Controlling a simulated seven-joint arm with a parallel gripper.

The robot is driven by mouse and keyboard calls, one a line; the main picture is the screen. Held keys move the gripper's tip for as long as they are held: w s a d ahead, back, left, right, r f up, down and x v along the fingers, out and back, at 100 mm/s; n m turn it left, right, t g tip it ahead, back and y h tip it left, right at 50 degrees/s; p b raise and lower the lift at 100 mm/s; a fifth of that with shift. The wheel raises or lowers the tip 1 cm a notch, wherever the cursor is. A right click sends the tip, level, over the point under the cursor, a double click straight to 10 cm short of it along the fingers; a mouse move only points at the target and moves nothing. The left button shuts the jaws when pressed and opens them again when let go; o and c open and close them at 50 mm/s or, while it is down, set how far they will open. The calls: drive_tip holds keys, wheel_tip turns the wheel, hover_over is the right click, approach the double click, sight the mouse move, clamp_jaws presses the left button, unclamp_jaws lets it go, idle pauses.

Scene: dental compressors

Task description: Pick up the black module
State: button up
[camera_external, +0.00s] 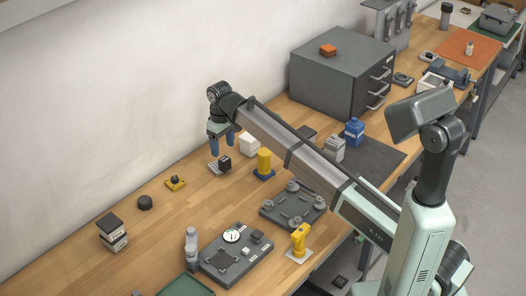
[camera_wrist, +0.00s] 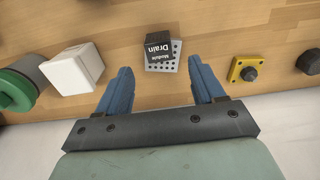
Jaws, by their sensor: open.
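The black module (camera_wrist: 159,47) is a small dark block with white lettering, "Drain" and "Module", in the wrist view. It sits on a light perforated plate (camera_wrist: 175,62) on the wooden bench. In the external view the black module (camera_external: 225,163) stands at the back of the bench, just below my gripper (camera_external: 220,148). My gripper's blue fingers are spread wide in the wrist view (camera_wrist: 162,88), with the module centred beyond the gap between their tips. The fingers are apart from it, and nothing is between them.
A white box (camera_wrist: 72,69) and a green-topped cylinder (camera_wrist: 18,88) stand left of the module in the wrist view. A yellow button box (camera_wrist: 243,70) and a dark knob (camera_wrist: 309,62) are to the right. The wall (camera_external: 100,95) runs close behind the bench. Bare wood lies around the module.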

sight(223, 158)
drive_tip(key=shift+f, duration=3.65)
drive_tip(key=shift+c, duration=0.4)
drive_tip(key=c, duration=1.1)
wheel_tip(223, 158, up, 9)
drive_tip(key=shift+f, duration=0.1)
drive_tip(key=shift+w+a+f, duration=0.35)
drive_tip(key=shift+f, duration=1.05)
drive_tip(key=shift+w+a+f, duration=0.35)
drive_tip(key=shift+f, duration=1.05)
drive_tip(key=shift+w+a+f, duration=0.35)
drive_tip(key=shift+f, duration=1.05)
